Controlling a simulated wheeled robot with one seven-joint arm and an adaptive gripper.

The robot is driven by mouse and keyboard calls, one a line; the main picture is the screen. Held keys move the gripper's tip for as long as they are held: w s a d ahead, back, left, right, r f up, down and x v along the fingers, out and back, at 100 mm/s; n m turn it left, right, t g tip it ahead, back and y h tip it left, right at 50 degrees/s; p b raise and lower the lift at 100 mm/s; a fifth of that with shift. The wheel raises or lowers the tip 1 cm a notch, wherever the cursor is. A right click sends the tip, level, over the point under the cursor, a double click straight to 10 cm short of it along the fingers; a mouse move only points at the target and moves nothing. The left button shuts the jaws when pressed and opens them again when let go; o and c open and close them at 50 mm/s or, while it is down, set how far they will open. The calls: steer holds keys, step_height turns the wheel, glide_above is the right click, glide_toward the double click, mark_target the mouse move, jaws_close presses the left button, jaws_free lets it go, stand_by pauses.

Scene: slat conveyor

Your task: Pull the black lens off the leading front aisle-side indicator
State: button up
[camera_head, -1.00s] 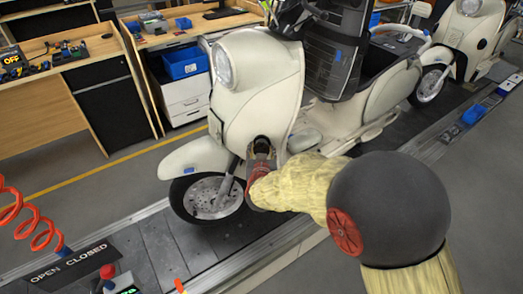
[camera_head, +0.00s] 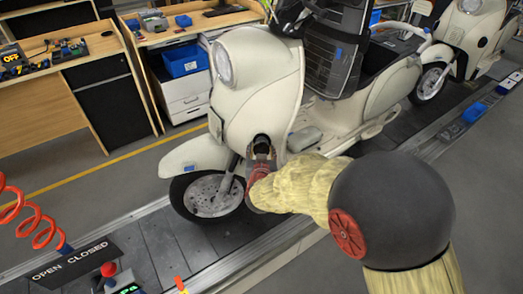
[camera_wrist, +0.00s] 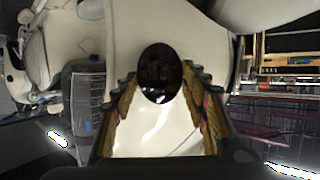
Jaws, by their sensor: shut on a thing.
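The cream scooter (camera_head: 270,85) stands on the slat conveyor with its front wheel to the left. My gripper (camera_head: 262,151) reaches its front from the right, below the headlight, beside the front fork. The round black lens (camera_wrist: 160,73) is between the fingertips in the wrist view, and my gripper (camera_wrist: 160,82) is shut on it. In the head view the lens (camera_head: 262,141) is a small dark spot at the fingertips. Cream bodywork lies close behind it; I cannot tell whether the lens touches its seat.
A second cream scooter (camera_head: 468,30) stands farther back on the conveyor (camera_head: 150,245). A bench with a blue bin (camera_head: 184,59) stands behind. A red coiled hose (camera_head: 35,215) and an open/closed sign (camera_head: 70,262) are at the lower left.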

steer(key=shift+s, duration=0.45)
stand_by(0.6)
steer(key=shift+s+p, duration=0.3)
steer(key=shift+s, duration=0.6)
